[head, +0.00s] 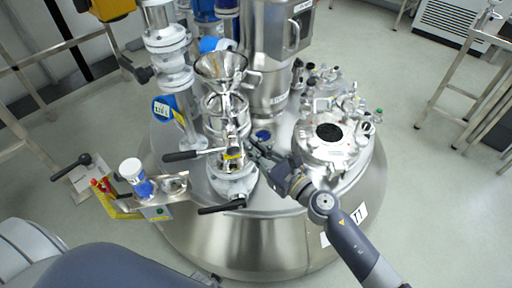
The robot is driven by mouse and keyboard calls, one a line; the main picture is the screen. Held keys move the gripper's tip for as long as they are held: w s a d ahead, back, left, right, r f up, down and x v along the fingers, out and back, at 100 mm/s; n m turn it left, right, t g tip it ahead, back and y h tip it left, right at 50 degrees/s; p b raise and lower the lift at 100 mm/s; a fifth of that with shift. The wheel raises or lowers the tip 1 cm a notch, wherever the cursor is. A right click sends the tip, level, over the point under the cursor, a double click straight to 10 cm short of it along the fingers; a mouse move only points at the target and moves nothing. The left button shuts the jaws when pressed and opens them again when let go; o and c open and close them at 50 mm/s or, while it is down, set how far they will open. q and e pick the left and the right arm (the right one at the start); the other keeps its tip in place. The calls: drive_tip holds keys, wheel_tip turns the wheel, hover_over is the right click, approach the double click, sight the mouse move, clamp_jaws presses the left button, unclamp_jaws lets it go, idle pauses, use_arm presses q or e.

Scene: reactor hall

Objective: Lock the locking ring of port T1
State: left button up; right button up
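A steel port assembly (228,130) with a funnel (220,68) on top stands on the left part of the vessel lid. A ring section with a yellow mark (233,157) sits low on it; I cannot read a T1 label there. One black-handled lever (183,155) points left from this section, and another (222,207) sits lower at the front. My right gripper (258,153) reaches in from the right, its fingers close beside the ring section. I cannot tell whether they touch it, or how far apart they are. My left gripper is out of view.
The steel vessel lid (283,200) carries a round flanged port (330,135) with several fittings at right. A steel column (270,60) rises behind. A bracket at left holds a white-and-blue container (133,172). Steel frames (470,85) stand at right, with free floor between.

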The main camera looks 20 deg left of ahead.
drive_tip(key=shift+o, duration=0.8)
drive_tip(key=shift+r, duration=0.2)
drive_tip(key=shift+f, duration=0.1)
drive_tip(key=shift+s+d, duration=0.25)
drive_tip(key=shift+d, duration=0.15)
drive_tip(key=v, duration=0.7)
